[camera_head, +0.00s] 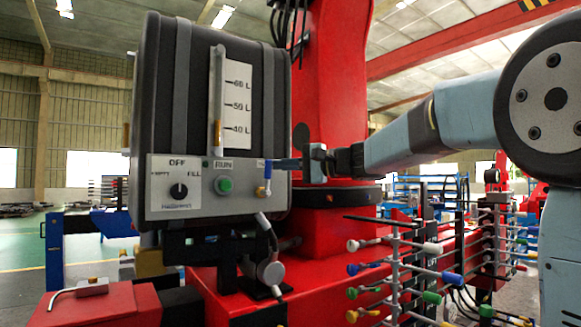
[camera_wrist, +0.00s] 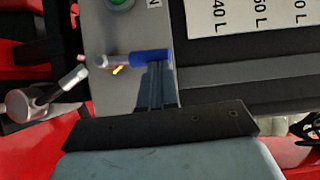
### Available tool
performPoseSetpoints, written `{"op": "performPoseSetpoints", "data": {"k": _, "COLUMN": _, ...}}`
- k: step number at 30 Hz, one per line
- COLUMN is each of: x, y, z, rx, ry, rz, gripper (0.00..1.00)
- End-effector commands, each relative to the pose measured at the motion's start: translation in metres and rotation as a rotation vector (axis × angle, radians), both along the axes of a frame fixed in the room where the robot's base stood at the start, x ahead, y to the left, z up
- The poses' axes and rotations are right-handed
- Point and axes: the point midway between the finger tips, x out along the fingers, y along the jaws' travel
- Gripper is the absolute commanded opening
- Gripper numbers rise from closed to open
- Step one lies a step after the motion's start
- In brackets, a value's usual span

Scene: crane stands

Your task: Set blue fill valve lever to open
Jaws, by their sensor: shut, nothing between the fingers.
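The fill valve lever (camera_head: 268,168) has a blue grip and stands upright above its small brass valve at the lower right of the tank's control panel (camera_head: 211,206). In the wrist view the blue lever (camera_wrist: 150,57) lies crosswise, with its pale stem running left to the valve (camera_wrist: 103,63). My gripper (camera_head: 277,164) reaches in from the right with its fingers shut and empty. In the wrist view the fingertips (camera_wrist: 156,68) are right at the blue grip's side; whether they touch it I cannot tell. The fingertips partly cover the grip's edge.
The black tank (camera_head: 262,100) has a level gauge (camera_head: 217,95), a knob (camera_head: 179,191) and a green button (camera_head: 224,185). A grey hose fitting (camera_head: 270,270) hangs below the valve. A rack of coloured levers (camera_head: 400,270) stands below my arm. The red crane column (camera_head: 335,100) is behind.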

Motion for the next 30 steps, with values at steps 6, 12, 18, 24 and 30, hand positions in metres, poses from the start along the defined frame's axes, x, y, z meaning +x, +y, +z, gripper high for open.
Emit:
{"op": "performPoseSetpoints", "data": {"k": 6, "x": 0.001, "y": 0.002, "z": -0.001, "rx": 0.000, "ry": 0.003, "rz": 0.001, "gripper": 0.00}}
{"op": "performPoseSetpoints", "data": {"k": 12, "x": 0.002, "y": -0.001, "z": -0.002, "rx": 0.001, "ry": 0.004, "rz": 0.000, "gripper": 0.00}}
{"op": "performPoseSetpoints", "data": {"k": 18, "x": 0.008, "y": -0.024, "z": -0.003, "rx": 0.002, "ry": 0.002, "rz": 0.003, "gripper": 0.00}}
{"op": "performPoseSetpoints", "data": {"k": 24, "x": -0.002, "y": -0.060, "z": -0.004, "rx": 0.001, "ry": 0.000, "rz": 0.005, "gripper": 0.00}}
{"op": "performPoseSetpoints", "data": {"k": 30, "x": -0.016, "y": -0.094, "z": -0.005, "rx": 0.001, "ry": 0.000, "rz": 0.008, "gripper": 0.00}}
